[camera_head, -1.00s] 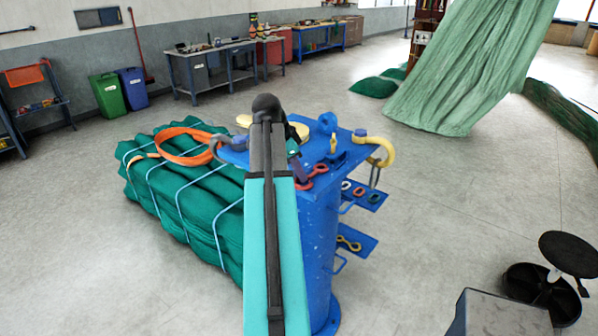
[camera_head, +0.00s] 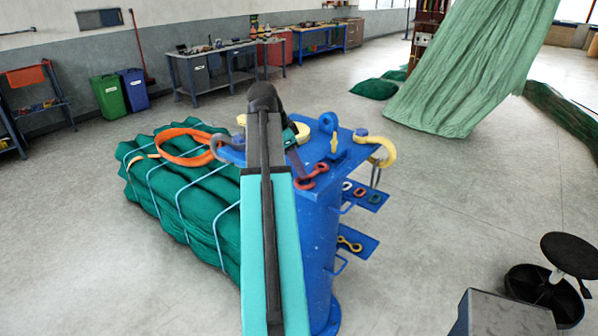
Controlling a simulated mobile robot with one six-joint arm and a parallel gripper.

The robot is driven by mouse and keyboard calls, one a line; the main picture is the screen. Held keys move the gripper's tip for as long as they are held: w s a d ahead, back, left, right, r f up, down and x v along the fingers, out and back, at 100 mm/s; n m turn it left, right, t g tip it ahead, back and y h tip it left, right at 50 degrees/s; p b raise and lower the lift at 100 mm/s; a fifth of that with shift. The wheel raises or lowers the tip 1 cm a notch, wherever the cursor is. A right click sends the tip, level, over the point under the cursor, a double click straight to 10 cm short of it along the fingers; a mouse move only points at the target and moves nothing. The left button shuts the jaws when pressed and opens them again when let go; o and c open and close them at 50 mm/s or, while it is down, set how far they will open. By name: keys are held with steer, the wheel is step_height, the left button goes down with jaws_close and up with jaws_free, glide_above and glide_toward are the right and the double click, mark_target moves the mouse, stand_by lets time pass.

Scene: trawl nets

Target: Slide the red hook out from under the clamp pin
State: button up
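The red hook (camera_head: 318,169) lies on the blue top plate (camera_head: 345,157) of a blue post, near its front edge. A blue clamp (camera_head: 335,155) with a yellow upright piece stands just behind and right of it; I cannot tell which part is the pin, or whether the hook is under it. My arm crosses the middle of the view and hides the plate's left part. A dark finger-like part of my gripper (camera_head: 298,165) points down at the hook's left end. I cannot tell whether it touches or grips it.
An orange strap (camera_head: 180,150) lies on a bundled green net (camera_head: 165,185) at left. Side shelves (camera_head: 365,197) hold small links.

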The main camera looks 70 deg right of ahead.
steer(key=b+v, duration=0.3)
steer(key=v, duration=0.8)
steer(key=shift+b, duration=0.3)
